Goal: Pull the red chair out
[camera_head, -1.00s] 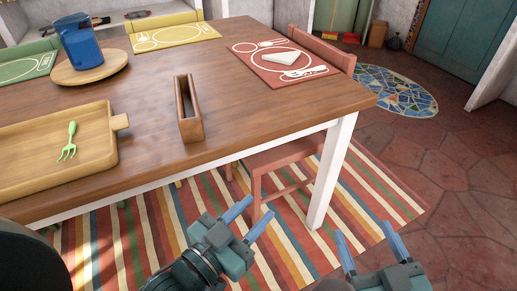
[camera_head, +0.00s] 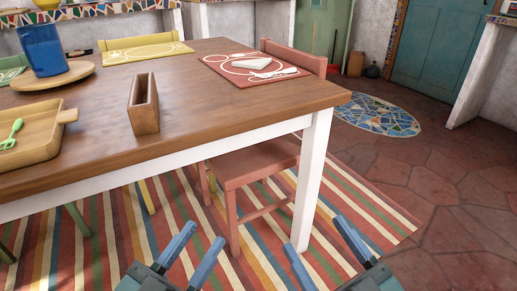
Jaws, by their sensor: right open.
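The red chair (camera_head: 256,166) is tucked under the wooden table (camera_head: 215,105) at its right end. Its backrest (camera_head: 293,56) shows above the far right table edge. Its seat and near legs show below the tabletop, and the white table leg (camera_head: 311,180) stands just right of them. My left gripper (camera_head: 194,254) is open and empty at the bottom, short of the chair. My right gripper (camera_head: 322,247) is open and empty at the bottom, in front of the table leg. Neither touches the chair.
A striped rug (camera_head: 130,228) lies under the table. The stone floor (camera_head: 430,190) to the right is clear, with a round mosaic (camera_head: 378,117) set in it. A red placemat (camera_head: 254,67), a wooden holder (camera_head: 144,104) and a blue pitcher (camera_head: 42,50) are on the table.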

